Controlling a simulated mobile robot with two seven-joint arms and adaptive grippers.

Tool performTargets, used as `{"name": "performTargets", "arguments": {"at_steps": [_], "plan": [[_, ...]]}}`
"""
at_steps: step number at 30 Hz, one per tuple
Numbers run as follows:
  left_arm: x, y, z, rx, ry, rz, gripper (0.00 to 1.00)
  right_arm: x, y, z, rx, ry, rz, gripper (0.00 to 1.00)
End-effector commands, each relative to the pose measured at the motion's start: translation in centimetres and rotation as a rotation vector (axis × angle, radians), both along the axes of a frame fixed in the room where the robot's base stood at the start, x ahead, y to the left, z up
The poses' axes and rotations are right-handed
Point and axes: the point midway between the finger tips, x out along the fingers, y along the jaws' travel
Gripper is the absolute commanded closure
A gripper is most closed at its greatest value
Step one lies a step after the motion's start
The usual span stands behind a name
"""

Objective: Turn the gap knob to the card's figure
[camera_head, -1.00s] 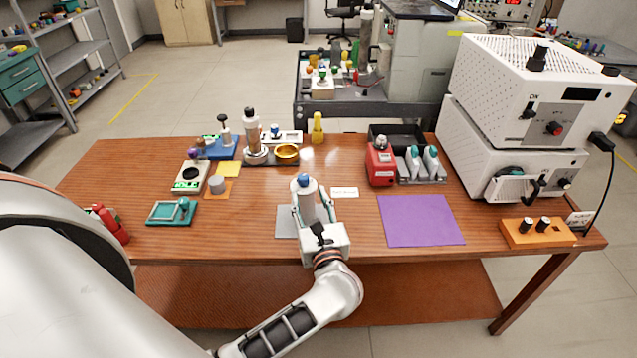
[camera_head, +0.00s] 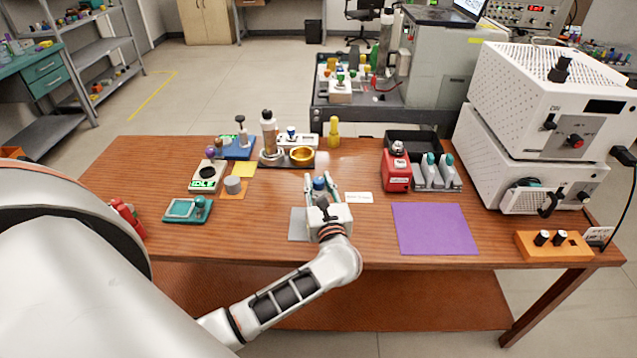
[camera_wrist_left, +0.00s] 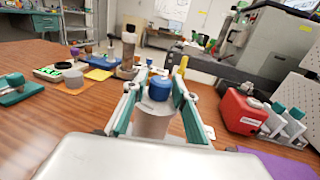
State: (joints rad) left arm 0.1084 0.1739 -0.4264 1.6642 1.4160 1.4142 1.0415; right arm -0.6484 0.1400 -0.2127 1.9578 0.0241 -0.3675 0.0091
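A grey cylinder with a blue knob on top (camera_head: 319,184) stands upright at the grey mat (camera_head: 298,226) near the table's front middle. My left gripper (camera_head: 321,182) is open, its teal fingers on either side of the cylinder. In the left wrist view the blue knob (camera_wrist_left: 159,88) sits between the fingers, with a gap visible at the left finger. The gripper body hides the cylinder's lower part. A small white card (camera_head: 358,198) lies to the right; its writing is too small to read. My right gripper is out of view.
A purple mat (camera_head: 434,229) lies to the right, with a red device (camera_head: 396,172) behind it. An orange box with two black knobs (camera_head: 553,245) and stacked white instruments (camera_head: 540,105) stand far right. Several small devices, including a green-display scale (camera_head: 207,176), stand left.

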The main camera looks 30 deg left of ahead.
Motion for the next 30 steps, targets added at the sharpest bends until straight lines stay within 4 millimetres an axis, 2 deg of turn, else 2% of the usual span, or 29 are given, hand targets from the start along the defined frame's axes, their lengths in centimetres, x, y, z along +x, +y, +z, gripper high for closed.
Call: {"name": "performTargets", "arguments": {"at_steps": [1, 2, 3, 10, 22, 30], "plan": [[-0.01, 0.00, 0.00, 0.000, 0.000, 0.000, 0.90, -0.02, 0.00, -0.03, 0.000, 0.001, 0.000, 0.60], [-0.01, 0.00, 0.00, 0.000, 0.000, 0.000, 0.98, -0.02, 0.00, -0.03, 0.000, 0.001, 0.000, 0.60], [-0.01, 0.00, -0.01, 0.000, 0.000, 0.000, 1.00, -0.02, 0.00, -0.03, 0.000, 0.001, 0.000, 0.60], [-0.07, 0.19, -0.06, 0.002, 0.001, -0.033, 1.00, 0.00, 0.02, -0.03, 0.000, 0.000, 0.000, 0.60], [-0.02, 0.13, 0.01, 0.004, 0.001, -0.310, 1.00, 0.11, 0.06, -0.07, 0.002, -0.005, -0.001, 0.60], [-0.01, -0.06, 0.02, -0.001, 0.001, -0.342, 1.00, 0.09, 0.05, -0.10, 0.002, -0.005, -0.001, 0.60]]}}
